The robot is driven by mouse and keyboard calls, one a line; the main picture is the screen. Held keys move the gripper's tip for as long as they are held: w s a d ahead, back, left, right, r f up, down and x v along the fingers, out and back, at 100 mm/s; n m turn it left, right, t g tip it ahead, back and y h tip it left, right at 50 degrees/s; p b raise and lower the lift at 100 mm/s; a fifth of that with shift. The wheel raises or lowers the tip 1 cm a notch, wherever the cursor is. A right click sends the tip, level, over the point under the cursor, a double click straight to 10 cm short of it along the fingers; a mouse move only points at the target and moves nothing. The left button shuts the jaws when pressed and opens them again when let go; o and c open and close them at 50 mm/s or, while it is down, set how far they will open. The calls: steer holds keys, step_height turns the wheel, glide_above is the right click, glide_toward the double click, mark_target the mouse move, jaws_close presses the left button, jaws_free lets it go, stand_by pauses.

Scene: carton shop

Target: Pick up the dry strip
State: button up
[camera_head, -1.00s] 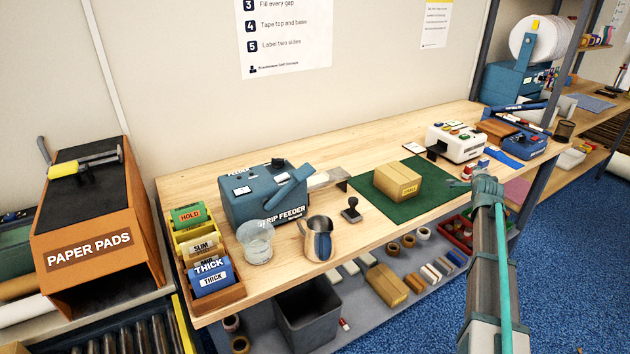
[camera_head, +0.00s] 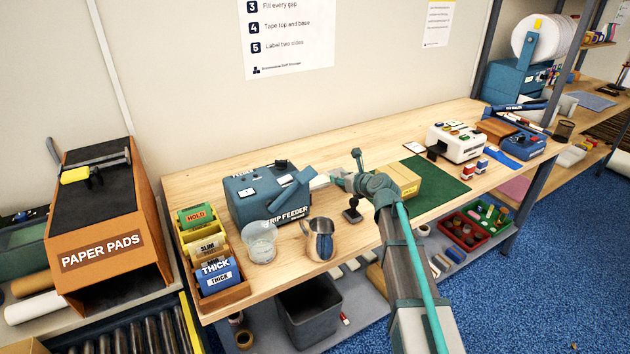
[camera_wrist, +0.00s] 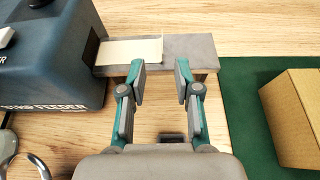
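The dry strip (camera_wrist: 128,51) is a pale cream strip in the wrist view, lying flat on the grey outlet ledge (camera_wrist: 190,48) of the blue strip feeder (camera_wrist: 55,60). My gripper (camera_wrist: 160,72) is open, with its two fingertips apart at the ledge's near edge. The strip's right end lies beyond and between the fingers, and nothing is held. In the head view my gripper (camera_head: 338,176) is beside the outlet of the feeder (camera_head: 262,195); the arm hides part of that area there.
A cardboard carton (camera_head: 405,181) stands on the green mat (camera_head: 450,186), right of my gripper. A stamp (camera_head: 352,214), a metal jug (camera_head: 318,240) and a glass of water (camera_head: 260,243) stand in front of the feeder. A white machine (camera_head: 456,142) is farther right.

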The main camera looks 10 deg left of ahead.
mark_target(318, 180)
steer(key=p+x, duration=0.2)
steer(key=x, duration=0.4)
steer(key=shift+w+f, duration=0.1)
steer(key=shift+w, duration=0.15)
steer(key=shift+w+a+f, duration=0.3)
jaws_close()
